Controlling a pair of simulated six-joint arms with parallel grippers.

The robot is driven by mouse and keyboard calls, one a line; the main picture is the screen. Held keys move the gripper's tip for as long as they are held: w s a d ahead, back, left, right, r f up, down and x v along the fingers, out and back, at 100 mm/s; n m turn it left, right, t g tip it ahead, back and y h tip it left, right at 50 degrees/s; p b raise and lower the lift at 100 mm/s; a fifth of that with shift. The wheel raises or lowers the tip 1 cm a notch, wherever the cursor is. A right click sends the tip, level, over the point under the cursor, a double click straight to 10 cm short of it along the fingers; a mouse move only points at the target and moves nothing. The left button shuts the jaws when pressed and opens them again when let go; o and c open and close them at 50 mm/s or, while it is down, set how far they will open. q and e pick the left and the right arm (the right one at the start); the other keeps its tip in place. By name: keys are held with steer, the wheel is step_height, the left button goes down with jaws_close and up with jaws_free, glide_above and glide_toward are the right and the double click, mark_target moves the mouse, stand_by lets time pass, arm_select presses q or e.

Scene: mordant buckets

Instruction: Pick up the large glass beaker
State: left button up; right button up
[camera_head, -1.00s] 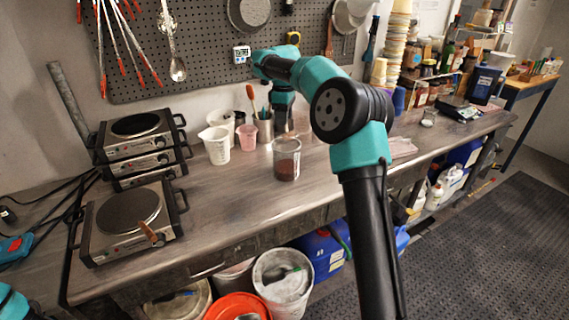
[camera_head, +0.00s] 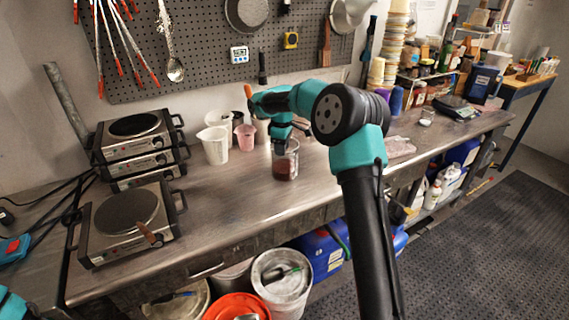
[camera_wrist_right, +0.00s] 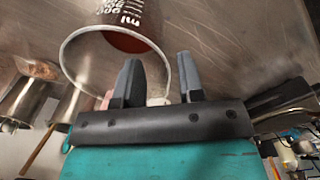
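The large glass beaker (camera_head: 285,165) stands upright on the metal bench, with dark red liquid in its lower part. In the right wrist view the beaker (camera_wrist_right: 112,40) shows from its open rim, with white markings on the wall. My right gripper (camera_wrist_right: 158,62) is open, its two dark fingers apart with nothing clamped between them. One finger overlaps the beaker's mouth in that view and the other lies just outside the rim; I cannot tell whether either touches. In the head view my right arm covers the beaker's upper part. My left gripper is not in view.
A white plastic beaker (camera_head: 214,146) and a pink cup (camera_head: 245,137) stand behind, to the left. Stacked hot plates (camera_head: 137,137) and a single hot plate (camera_head: 127,222) are at left. The bench front left of the beaker is clear. Buckets (camera_head: 282,276) sit below.

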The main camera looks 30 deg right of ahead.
mark_target(284, 160)
steer(key=f, duration=0.5)
steer(key=shift+w+a+f, duration=0.1)
steer(key=shift+a, duration=0.15)
stand_by(0.4)
jaws_close()
stand_by(0.5)
